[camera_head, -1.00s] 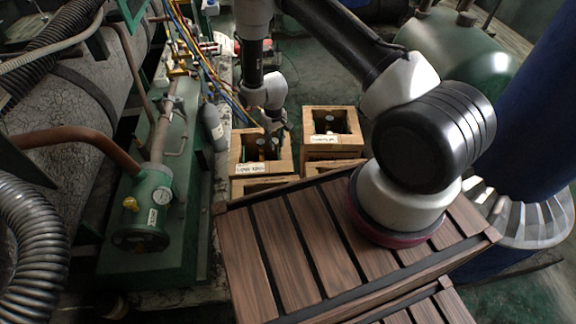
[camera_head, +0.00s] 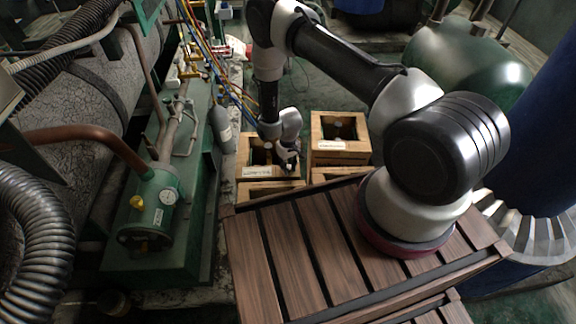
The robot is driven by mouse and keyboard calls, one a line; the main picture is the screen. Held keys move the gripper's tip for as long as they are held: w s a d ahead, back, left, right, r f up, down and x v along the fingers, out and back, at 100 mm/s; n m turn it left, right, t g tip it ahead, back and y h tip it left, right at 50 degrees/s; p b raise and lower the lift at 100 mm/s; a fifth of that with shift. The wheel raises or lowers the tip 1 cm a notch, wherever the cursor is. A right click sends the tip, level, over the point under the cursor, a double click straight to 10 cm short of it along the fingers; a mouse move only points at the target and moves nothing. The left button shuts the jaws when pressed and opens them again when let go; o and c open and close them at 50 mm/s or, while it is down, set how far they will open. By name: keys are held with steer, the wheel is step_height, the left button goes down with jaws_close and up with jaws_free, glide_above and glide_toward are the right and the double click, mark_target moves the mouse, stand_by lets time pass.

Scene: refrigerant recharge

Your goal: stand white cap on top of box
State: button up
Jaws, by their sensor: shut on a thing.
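My gripper (camera_head: 287,160) is small in the picture, over the front right part of the left open wooden box (camera_head: 242,158). It is shut on a small pale thing at its fingertips, which looks like the white cap (camera_head: 290,168). The fingers and arm hide much of it. The left box has a white label on its front, and something pale shows inside it. A second open wooden box (camera_head: 341,156), also labelled, stands to the right and apart from my gripper. I cannot tell whether the cap touches the left box.
More wooden boxes (camera_head: 270,189) sit under these two. A grey bottle (camera_head: 221,128), hoses and green machinery (camera_head: 150,215) stand at left. A green tank (camera_head: 465,65) and blue column are at right.

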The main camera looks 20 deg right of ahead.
steer(key=o, duration=1)
